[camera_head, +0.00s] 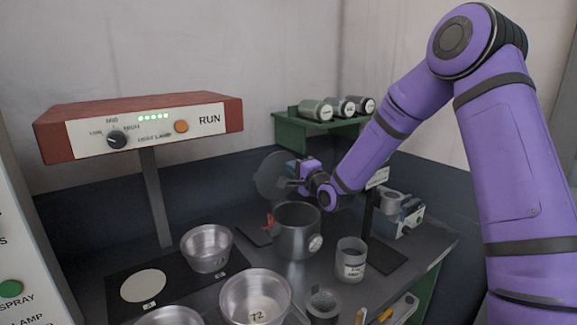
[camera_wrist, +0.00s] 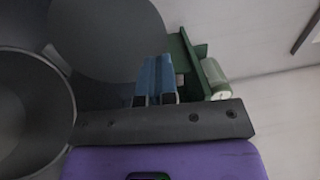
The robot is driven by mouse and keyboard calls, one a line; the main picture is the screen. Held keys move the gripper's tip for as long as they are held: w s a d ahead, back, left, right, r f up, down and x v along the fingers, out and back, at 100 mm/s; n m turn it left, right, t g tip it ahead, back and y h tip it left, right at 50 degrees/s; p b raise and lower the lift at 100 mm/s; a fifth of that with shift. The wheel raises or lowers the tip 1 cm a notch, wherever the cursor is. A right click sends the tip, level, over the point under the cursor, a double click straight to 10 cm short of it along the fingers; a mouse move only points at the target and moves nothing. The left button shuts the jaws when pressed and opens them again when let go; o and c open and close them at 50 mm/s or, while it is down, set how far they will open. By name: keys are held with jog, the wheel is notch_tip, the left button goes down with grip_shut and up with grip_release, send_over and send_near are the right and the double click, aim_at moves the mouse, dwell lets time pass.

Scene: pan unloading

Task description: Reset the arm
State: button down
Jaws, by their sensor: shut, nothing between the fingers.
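My purple arm reaches in from the right in the head view. My gripper (camera_head: 292,183) is at its end, just above and behind the grey pot (camera_head: 297,240). In the wrist view its blue fingers (camera_wrist: 156,82) are together with nothing between them. A dark round disc (camera_head: 268,178) stands close beside the fingers on the left; it also shows in the wrist view (camera_wrist: 105,38). I cannot tell whether the fingers touch it. The pot's open mouth also shows at the left of the wrist view (camera_wrist: 62,118).
A green shelf (camera_head: 290,128) holding several canisters (camera_head: 318,109) is behind the gripper. Metal bowls (camera_head: 207,248) and a grey labelled cup (camera_head: 351,260) stand on the counter. A red-topped RUN panel (camera_head: 145,125) rises on a post at left. A small machine (camera_head: 405,215) stands right of the pot.

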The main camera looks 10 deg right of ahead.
jog(key=s+d+r+n+g+h, duration=0.3)
jog(key=s+d+r+n+h, duration=0.15)
jog(key=s, duration=0.65)
jog(key=s+d+r+n+g+h, duration=0.3)
jog(key=s+r+n, duration=0.15)
jog(key=s, duration=0.55)
jog(key=s+d+r+n+g, duration=0.1)
jog(key=s+n+g, duration=0.1)
jog(key=s, duration=1.1)
jog(key=s+d+r+n+g, duration=0.2)
jog(key=s+g, duration=0.2)
jog(key=s, duration=0.8)
jog(key=shift+s, duration=0.35)
